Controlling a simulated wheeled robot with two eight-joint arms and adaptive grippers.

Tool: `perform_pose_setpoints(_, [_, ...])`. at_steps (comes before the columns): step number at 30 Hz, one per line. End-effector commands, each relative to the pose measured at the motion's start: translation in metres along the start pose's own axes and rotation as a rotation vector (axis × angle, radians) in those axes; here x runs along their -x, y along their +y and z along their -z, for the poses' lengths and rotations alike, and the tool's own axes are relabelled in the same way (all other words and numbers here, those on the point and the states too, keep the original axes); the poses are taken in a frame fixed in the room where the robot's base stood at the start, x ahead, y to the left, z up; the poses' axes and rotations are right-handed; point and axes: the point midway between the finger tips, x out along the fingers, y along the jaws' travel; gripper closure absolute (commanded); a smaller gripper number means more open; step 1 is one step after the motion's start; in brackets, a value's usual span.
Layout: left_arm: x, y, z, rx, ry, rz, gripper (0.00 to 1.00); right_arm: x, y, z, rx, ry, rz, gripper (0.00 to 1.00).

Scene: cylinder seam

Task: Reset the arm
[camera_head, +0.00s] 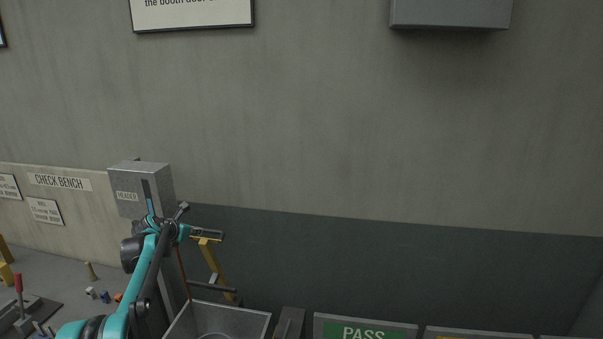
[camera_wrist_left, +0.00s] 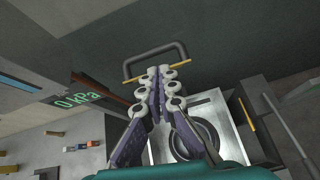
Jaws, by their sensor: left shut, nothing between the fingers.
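My left arm, teal and black, rises from the lower left in the head view. My left gripper (camera_head: 183,208) is up in front of the grey box labelled HEADER (camera_head: 127,196), small and partly mixed with the arm links. In the left wrist view the two fingers of my left gripper (camera_wrist_left: 161,72) run side by side with their tips together, and nothing shows between them. Below the fingers is an open metal bin (camera_wrist_left: 218,104) with a dark ring (camera_wrist_left: 196,138) inside. My right gripper is in neither view.
The bin also shows in the head view (camera_head: 262,323), with a PASS bin (camera_head: 330,320) to its right. A yellow-framed stand (camera_head: 212,258) is behind the gripper. A bench with a red lever (camera_head: 18,283) is at left. A grey handle (camera_wrist_left: 156,52) is just beyond the fingertips in the wrist picture.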

Motion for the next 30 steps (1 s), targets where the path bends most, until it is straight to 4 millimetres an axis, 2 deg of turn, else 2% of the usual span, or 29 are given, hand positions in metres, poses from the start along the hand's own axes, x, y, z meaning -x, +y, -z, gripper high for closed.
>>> perform_pose_setpoints(1, [0.003, -0.021, 0.007, -0.087, 0.012, 0.012, 1.0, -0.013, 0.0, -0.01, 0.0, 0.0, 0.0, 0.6])
perform_pose_setpoints(5, [0.029, -0.081, 0.027, -0.421, 0.056, 0.047, 1.0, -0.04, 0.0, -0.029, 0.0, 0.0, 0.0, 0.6])
perform_pose_setpoints(8, [0.055, -0.13, 0.051, -0.706, 0.085, 0.082, 1.0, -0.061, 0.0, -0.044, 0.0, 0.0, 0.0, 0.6])
perform_pose_setpoints(12, [0.092, -0.193, 0.099, -1.103, 0.116, 0.141, 1.0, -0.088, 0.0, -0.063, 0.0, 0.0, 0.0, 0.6])
perform_pose_setpoints(14, [0.108, -0.218, 0.124, -1.274, 0.125, 0.169, 1.0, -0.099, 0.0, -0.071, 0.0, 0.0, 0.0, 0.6])
perform_pose_setpoints(17, [0.133, -0.257, 0.172, -1.558, 0.135, 0.221, 1.0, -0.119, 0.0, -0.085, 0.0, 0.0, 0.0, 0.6])
perform_pose_setpoints(20, [0.156, -0.291, 0.228, -1.842, 0.138, 0.277, 1.0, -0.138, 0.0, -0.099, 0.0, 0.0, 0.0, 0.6])
perform_pose_setpoints(21, [0.164, -0.304, 0.252, -1.954, 0.137, 0.301, 1.0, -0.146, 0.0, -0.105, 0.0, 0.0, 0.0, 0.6])
perform_pose_setpoints(27, [0.192, -0.352, 0.375, -2.483, 0.117, 0.426, 1.0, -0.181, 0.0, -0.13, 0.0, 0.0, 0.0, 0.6])
perform_pose_setpoints(30, [0.199, -0.365, 0.422, -2.679, 0.102, 0.477, 1.0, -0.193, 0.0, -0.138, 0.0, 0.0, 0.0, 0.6])
